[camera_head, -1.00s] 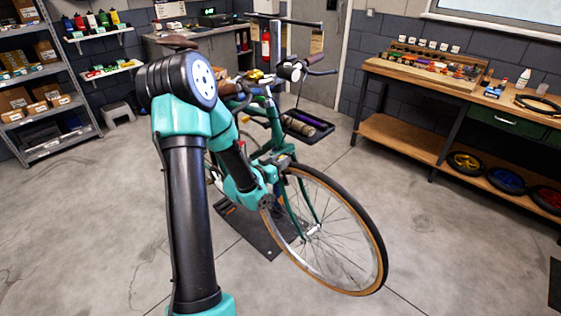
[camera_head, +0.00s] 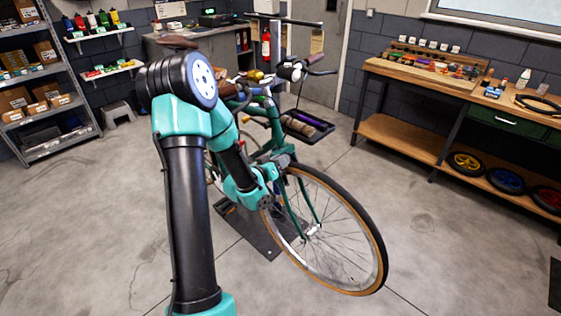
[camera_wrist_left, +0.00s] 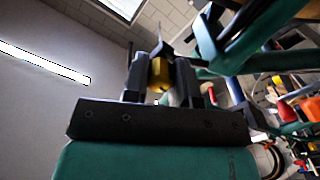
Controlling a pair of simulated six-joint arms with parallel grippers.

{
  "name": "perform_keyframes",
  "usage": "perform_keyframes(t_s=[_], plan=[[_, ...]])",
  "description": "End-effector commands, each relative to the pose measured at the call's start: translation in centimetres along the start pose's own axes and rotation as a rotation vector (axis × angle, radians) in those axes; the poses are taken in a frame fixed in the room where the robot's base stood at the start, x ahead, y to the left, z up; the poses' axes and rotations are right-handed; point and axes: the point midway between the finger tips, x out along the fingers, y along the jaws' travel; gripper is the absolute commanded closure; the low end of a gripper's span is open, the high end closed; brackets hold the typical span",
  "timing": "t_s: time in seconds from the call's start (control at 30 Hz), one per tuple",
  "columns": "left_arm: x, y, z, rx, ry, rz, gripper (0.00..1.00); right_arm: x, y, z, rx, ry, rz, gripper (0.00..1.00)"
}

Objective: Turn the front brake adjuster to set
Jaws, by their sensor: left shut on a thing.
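The green bicycle (camera_head: 258,148) stands with its front wheel (camera_head: 384,250) toward me. My left arm reaches to the front brake area above that wheel, and my left gripper (camera_head: 284,161) is small and partly hidden there. In the left wrist view, my left gripper (camera_wrist_left: 162,72) is shut on a small gold-yellow piece, which looks like the front brake adjuster (camera_wrist_left: 160,70). Its dark fingers stand on both sides of the piece. Any setting mark on it is too small to read. My right gripper is in neither view.
A dark tray (camera_head: 322,134) with rolls hangs beside the bike. A wooden workbench (camera_head: 410,70) with tools stands at the right, wheels on its lower shelf. Metal shelves (camera_head: 62,75) stand at the left. The floor (camera_head: 440,230) right of the front wheel is clear.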

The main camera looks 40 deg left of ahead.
Motion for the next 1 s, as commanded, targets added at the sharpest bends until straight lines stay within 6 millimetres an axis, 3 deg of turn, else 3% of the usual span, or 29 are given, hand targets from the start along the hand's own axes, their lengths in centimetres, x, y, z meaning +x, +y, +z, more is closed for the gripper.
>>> perform_keyframes(t_s=[0.4,0.93,0.97,1.0], plan=[[0.00,0.05,0.01,-0.249,0.000,0.000,0.98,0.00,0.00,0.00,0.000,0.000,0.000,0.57],[0.00,0.05,0.01,-0.288,0.000,0.000,0.98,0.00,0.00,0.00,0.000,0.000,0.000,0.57],[0.00,0.05,0.01,-0.288,0.000,0.000,0.73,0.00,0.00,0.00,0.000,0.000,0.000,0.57],[0.00,0.06,0.01,-0.288,0.000,0.000,0.69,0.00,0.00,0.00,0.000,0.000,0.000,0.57]])
